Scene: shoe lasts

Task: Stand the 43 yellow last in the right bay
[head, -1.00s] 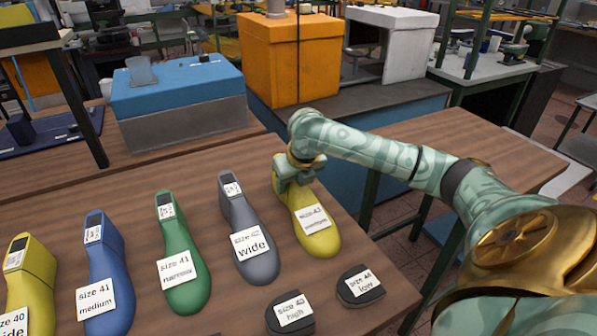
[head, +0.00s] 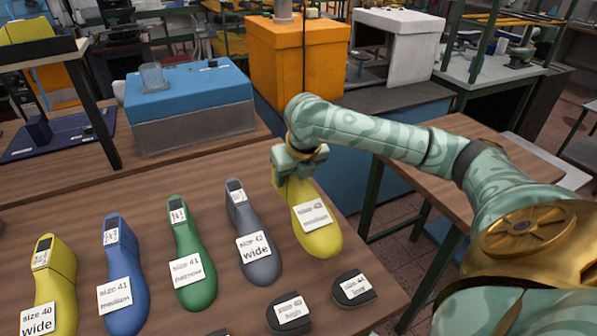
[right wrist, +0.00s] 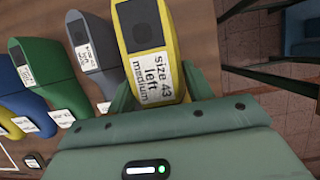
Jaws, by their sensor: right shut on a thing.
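The size 43 yellow last (head: 318,240) is at the right end of the row on the wooden table, toe toward me. My right gripper (head: 298,168) is shut on its heel end. I cannot tell whether its sole is clear of the table. In the right wrist view the last (right wrist: 150,45) sits between the fingers, its label reading "size 43 left medium". My left gripper is not in view. I cannot make out a right bay.
Grey (head: 259,255), green (head: 192,265), blue (head: 122,290) and size 40 yellow (head: 55,290) lasts stand to the left. Two dark labelled pieces (head: 290,314) (head: 352,288) lie in front. A blue-topped box (head: 190,95) and a dark raised shelf (head: 40,55) stand behind.

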